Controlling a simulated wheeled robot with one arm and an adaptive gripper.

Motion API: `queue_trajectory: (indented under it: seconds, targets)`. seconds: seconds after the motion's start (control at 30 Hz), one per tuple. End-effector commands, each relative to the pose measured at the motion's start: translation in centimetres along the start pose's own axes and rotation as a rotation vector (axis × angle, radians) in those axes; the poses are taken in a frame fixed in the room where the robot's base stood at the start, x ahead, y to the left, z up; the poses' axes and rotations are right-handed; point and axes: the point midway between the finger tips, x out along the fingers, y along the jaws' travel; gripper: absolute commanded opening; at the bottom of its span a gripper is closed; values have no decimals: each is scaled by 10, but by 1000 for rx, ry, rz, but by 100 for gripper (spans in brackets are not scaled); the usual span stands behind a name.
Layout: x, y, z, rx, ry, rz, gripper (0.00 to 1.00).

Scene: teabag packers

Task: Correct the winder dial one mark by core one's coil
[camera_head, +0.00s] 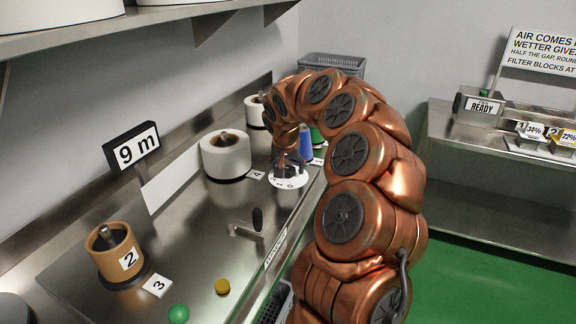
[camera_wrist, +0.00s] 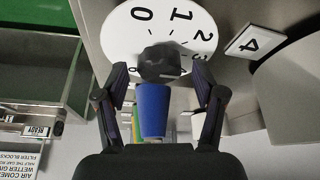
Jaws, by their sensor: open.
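The winder dial (camera_wrist: 119,38) is a white disc with black numerals; 0, 1, 2 and 3 show in the wrist view. It also shows on the bench in the head view (camera_head: 299,181). A dark knob (camera_wrist: 160,58) stands at its middle and hides part of the face; I cannot tell which mark it points to. My gripper (camera_wrist: 160,74) is open, one finger on each side of the knob, with gaps visible. A brown core marked 2 (camera_head: 113,256) stands at the left of the bench. A white coil (camera_head: 226,153) and another white coil (camera_head: 254,112) stand farther back; no number 1 shows on them.
A 9 m sign (camera_head: 134,147) stands at the bench's back. A crank handle (camera_head: 257,218), green button (camera_head: 178,314), yellow button (camera_head: 222,286) and card 3 (camera_head: 158,285) are nearer.

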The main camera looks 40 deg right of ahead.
Motion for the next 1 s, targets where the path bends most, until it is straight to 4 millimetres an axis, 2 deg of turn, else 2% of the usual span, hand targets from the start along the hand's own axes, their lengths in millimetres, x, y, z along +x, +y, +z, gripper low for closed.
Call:
queue_trajectory:
  seconds: [0.2, 0.8, 1.0]
  targets:
    - [0, 0, 0, 0, 0, 0, 69]
    - [0, 0, 0, 0, 0, 0, 9]
    - [0, 0, 0, -15, 0, -7, 9]
